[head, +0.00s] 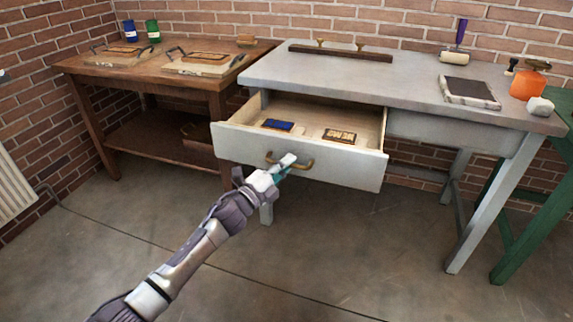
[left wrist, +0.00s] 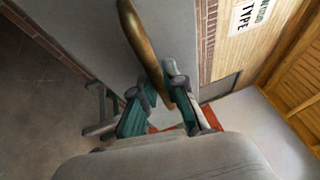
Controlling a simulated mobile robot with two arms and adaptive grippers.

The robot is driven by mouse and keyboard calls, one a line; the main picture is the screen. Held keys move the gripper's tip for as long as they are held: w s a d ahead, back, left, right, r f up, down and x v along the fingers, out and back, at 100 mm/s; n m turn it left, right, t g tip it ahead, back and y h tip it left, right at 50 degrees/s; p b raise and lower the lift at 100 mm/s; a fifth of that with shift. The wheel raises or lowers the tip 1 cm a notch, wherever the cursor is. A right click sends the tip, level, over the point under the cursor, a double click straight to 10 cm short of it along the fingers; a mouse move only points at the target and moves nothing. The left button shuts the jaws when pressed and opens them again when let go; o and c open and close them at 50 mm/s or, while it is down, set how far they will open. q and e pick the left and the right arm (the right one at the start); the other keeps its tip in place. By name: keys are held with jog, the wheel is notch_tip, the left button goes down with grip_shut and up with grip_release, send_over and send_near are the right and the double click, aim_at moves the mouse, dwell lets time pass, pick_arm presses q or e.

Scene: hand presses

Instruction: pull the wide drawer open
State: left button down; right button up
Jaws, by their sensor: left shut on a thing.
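The wide drawer (head: 330,167) under the grey table is out of its opening, and its inside shows in the head view. It holds a dark blue block (head: 278,125) and a brown block with raised letters (head: 340,136). A brass handle (head: 304,165) sits on its front. My left gripper (head: 284,168) is shut on this handle; the left wrist view shows the brass bar (left wrist: 146,45) between the two fingers (left wrist: 158,92). My right gripper is in neither view.
On the grey table (head: 320,68) are a dark bar, a roller (head: 455,52), a framed dark slab (head: 468,91) and an orange cup (head: 527,84). A brown wooden table (head: 150,75) stands left, a green stand (head: 530,235) right. The floor before the drawer is clear.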

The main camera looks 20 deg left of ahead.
pick_arm(q)
jog(key=c, duration=1.2)
grip_release()
jog(key=shift+s+a+f, duration=0.1)
jog(key=shift+s, duration=0.05)
jog(key=v, duration=1.1)
jog(key=shift+s, duration=0.3)
jog(key=shift+a, duration=0.15)
